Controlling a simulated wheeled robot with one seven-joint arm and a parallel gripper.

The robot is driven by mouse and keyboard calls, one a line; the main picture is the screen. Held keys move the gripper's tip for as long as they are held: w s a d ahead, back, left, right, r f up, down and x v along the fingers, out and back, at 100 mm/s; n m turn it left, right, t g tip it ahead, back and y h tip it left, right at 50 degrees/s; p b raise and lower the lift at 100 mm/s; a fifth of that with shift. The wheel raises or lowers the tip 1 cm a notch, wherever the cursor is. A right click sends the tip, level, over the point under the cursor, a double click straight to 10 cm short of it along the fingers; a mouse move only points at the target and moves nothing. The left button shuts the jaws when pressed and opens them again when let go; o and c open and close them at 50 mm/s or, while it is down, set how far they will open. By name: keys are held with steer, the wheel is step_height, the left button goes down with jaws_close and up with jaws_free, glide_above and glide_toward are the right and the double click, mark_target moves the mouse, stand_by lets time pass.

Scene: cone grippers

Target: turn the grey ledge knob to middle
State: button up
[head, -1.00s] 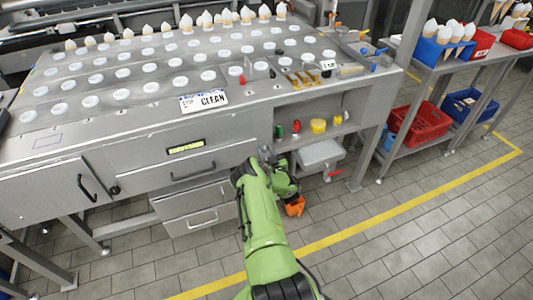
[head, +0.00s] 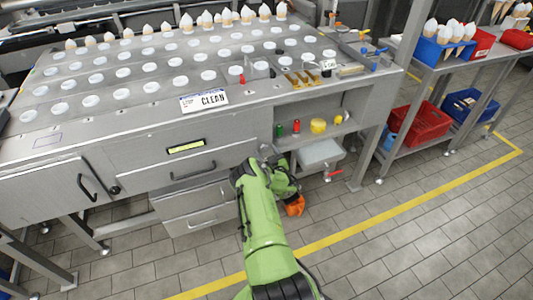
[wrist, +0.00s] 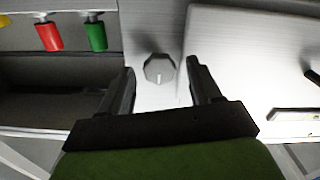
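The grey knob (wrist: 159,69) shows in the wrist view on a light metal ledge, with a pale pointer mark toward the bottom of the picture. My gripper (wrist: 164,75) is open, its two dark fingers on either side of the knob with gaps on both sides. I cannot tell how far the fingertips stand from the ledge surface. In the head view my green arm (head: 262,215) reaches to the machine front and hides the knob.
A red (wrist: 48,36) and a green (wrist: 96,36) handled item sit left of the knob in the wrist view. A drawer front (head: 165,160) is left of my arm. An orange object (head: 295,206) is low beside it. The tiled floor at right is clear.

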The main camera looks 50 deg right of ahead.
steer(key=p+v, duration=0.9)
steer(key=v, duration=0.6)
steer(key=shift+s+a+p, duration=0.2)
steer(key=shift+s+p, duration=0.1)
steer(key=shift+p, duration=0.05)
